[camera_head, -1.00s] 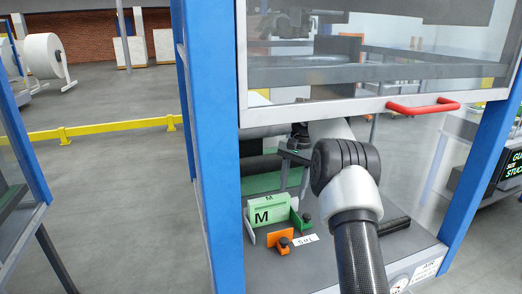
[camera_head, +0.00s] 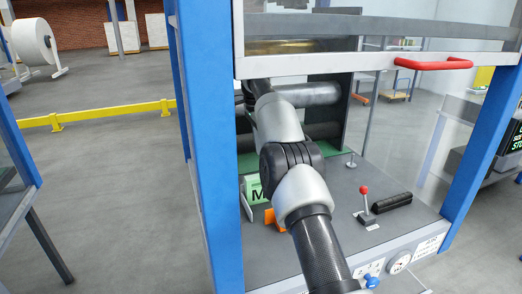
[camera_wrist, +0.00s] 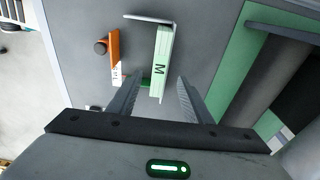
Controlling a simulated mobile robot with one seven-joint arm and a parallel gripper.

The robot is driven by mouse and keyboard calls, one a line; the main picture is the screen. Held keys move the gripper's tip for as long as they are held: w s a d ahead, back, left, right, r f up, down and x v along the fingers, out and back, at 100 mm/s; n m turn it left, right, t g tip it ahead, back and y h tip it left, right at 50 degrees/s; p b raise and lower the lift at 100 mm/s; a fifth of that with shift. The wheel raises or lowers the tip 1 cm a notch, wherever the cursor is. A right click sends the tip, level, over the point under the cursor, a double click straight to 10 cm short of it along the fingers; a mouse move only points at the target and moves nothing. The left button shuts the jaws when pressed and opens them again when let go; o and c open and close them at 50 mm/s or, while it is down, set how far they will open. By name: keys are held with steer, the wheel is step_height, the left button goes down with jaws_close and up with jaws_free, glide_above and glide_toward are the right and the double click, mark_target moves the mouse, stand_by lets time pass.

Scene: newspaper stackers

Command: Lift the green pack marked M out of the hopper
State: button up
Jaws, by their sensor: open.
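The green pack marked M (camera_head: 252,184) stands on the grey deck inside the machine; my arm hides most of it in the head view. In the wrist view the pack (camera_wrist: 161,66) is a narrow light-green block with a black M, beside a white bent plate (camera_wrist: 150,19). My gripper (camera_wrist: 160,78) is open over the near end of the pack. Its two fingers stand apart on either side of that end, with gaps showing. I cannot tell how far below the fingertips the pack lies. My gripper is hidden in the head view.
An orange stop (camera_wrist: 115,58) with a dark knob stands left of the pack. Dark rollers (camera_wrist: 270,85) and a green strip (camera_wrist: 235,60) lie to the right.

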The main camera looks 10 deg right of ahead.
steer(key=f+b, duration=0.2)
steer(key=f, duration=0.1)
steer(key=f+b, duration=0.2)
steer(key=f, duration=0.1)
steer(key=d+f+b, duration=0.1)
steer(key=f+b, duration=0.1)
steer(key=f, duration=0.1)
steer(key=shift+w, duration=0.15)
steer(key=c, duration=1.1)
steer(key=shift+r+p, duration=3.85)
steer(key=shift+r, duration=0.5)
jaws_close()
steer(key=shift+d, duration=0.15)
